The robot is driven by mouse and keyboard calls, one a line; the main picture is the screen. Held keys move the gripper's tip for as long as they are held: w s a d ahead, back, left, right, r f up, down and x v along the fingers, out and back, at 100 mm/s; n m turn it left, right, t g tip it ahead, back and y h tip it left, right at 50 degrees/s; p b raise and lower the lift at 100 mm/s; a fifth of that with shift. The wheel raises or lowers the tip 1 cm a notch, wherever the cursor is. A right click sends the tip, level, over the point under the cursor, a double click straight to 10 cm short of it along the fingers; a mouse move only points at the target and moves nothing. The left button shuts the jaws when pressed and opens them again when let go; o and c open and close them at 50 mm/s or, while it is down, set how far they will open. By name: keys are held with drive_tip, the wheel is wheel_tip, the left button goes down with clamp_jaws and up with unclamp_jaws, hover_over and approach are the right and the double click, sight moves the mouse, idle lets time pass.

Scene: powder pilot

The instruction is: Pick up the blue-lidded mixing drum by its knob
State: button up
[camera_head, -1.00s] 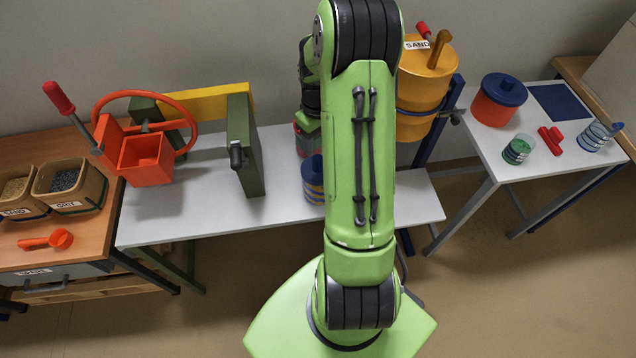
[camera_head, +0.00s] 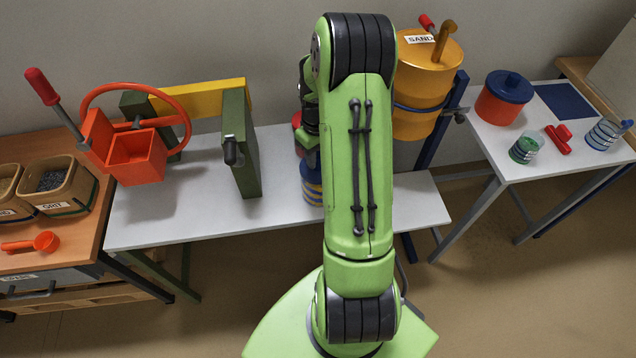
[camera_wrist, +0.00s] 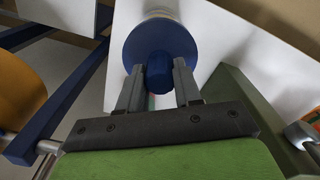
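A round blue lid with a blue knob (camera_wrist: 159,72) fills the upper middle of the wrist view. The two fingers of my gripper (camera_wrist: 159,75) stand on either side of the knob, very close to it. I see no clear squeeze on it, and contact is hard to judge. Another drum, orange-red with a blue lid (camera_head: 505,95), stands on the right table.
A green block (camera_head: 242,150) and an orange hopper (camera_head: 428,75) on a blue frame flank my gripper. A blue jar with yellow bands (camera_head: 312,185) stands partly hidden on the white bench (camera_head: 190,215). An orange box (camera_head: 136,158) is farther left.

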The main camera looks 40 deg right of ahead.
clamp_jaws()
drive_tip(key=shift+o, duration=1.8)
unclamp_jaws()
clamp_jaws()
drive_tip(key=shift+r+p, duration=2.65)
drive_tip(key=shift+r, duration=0.9)
